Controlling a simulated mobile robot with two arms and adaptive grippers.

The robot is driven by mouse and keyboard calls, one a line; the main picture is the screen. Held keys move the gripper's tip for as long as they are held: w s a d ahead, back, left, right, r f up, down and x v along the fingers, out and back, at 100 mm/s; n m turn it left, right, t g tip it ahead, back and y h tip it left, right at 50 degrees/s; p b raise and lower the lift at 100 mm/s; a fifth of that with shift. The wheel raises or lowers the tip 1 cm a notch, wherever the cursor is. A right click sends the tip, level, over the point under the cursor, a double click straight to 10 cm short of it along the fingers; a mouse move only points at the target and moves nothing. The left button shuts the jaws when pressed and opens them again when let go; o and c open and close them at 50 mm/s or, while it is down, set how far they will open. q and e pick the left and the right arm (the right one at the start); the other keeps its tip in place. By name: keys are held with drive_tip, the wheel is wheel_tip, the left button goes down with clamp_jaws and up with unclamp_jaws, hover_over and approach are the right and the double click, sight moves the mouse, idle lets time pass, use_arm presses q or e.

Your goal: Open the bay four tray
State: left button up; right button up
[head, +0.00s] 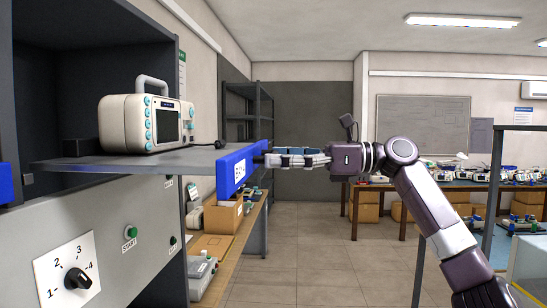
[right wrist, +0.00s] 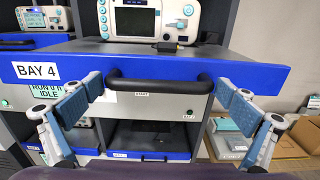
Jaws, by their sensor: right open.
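The bay four tray (head: 75,168) is a grey shelf standing far out of the dark cabinet, with a blue front (head: 225,178). In the right wrist view its blue front (right wrist: 250,75) carries a BAY 4 label and a black bar handle (right wrist: 160,91). A cream patient monitor (head: 125,125) stands upright on the tray. My right gripper (head: 268,160) is at the tray's front. In the right wrist view its blue-padded fingers (right wrist: 158,105) are wide apart, one towards each side of the handle, and hold nothing. My left gripper is not in view.
A panel with a rotary dial (head: 77,280) and green START button (head: 131,232) sits below the tray. Another bay (right wrist: 145,140) shows below in the wrist view. A bench with boxes (head: 222,215) stands behind. The floor (head: 300,260) to the right is clear.

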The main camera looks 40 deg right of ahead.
drive_tip(key=v, duration=1.2)
drive_tip(key=shift+w, duration=0.1)
idle(0.6)
